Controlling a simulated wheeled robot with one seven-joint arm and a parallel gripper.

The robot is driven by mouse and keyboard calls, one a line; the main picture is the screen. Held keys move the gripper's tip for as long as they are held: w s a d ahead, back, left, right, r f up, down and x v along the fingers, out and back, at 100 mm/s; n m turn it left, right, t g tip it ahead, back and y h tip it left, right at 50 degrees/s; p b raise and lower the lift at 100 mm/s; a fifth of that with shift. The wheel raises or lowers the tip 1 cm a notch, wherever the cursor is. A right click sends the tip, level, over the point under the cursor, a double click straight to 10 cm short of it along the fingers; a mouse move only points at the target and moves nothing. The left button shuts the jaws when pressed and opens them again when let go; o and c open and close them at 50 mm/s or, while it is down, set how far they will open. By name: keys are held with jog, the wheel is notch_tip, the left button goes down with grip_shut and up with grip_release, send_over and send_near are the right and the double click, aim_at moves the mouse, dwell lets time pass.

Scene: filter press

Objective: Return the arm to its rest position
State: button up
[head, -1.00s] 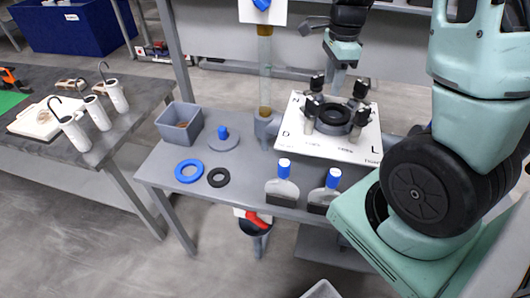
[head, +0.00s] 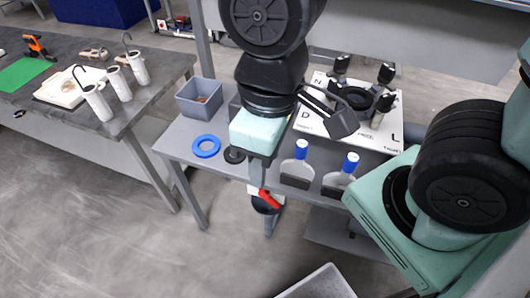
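My arm reaches down into the upper middle of the head view, and my gripper (head: 258,172) points down over the front edge of the grey bench (head: 222,172). No object shows in it. The fingers are small and seen edge-on, so I cannot tell whether they are open or shut. The arm hides part of the bench behind it. The white plate (head: 312,122) with the black press ring (head: 357,98) and its upright black-topped clamps stands to the right of my gripper.
Two blue-capped bottles (head: 299,163) (head: 342,175) stand just right of my gripper. A blue ring (head: 206,146), a black ring (head: 234,155) and a grey bin (head: 199,97) are to its left. A red-handled part (head: 268,200) is below the bench edge.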

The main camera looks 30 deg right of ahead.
dwell(0.4)
notch_tip(320, 180, down, 4)
jog(key=b, duration=0.4)
jog(key=shift+d, duration=0.1)
dwell(1.2)
